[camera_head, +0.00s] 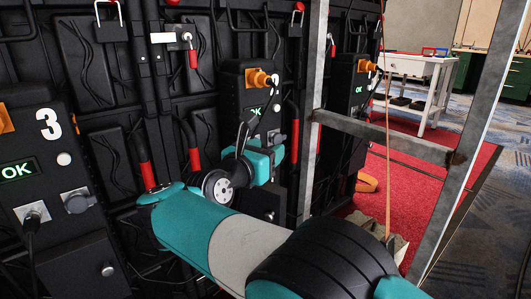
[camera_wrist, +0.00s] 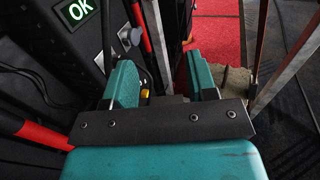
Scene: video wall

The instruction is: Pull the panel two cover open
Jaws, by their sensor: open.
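Panel two (camera_head: 232,100) is most likely the black middle unit on the wall, with a green OK display and an orange connector on top; its number is hidden. My arm covers much of its lower part, so I cannot tell the state of its cover. My gripper (camera_head: 265,160) is in front of this panel's lower half. In the wrist view, my gripper (camera_wrist: 162,75) has its two teal fingers apart, with a gap between them and nothing visibly held. A black panel with an OK display (camera_wrist: 75,12) and a grey socket (camera_wrist: 130,38) stands just left of the fingers.
Panel three (camera_head: 50,190) stands at the left, with a plugged cable and a knob on its lower cover. Another OK panel (camera_head: 348,105) is further right. A grey metal frame (camera_head: 312,110) stands close right of my gripper. Red carpet (camera_head: 405,190) and a white table (camera_head: 415,68) lie beyond.

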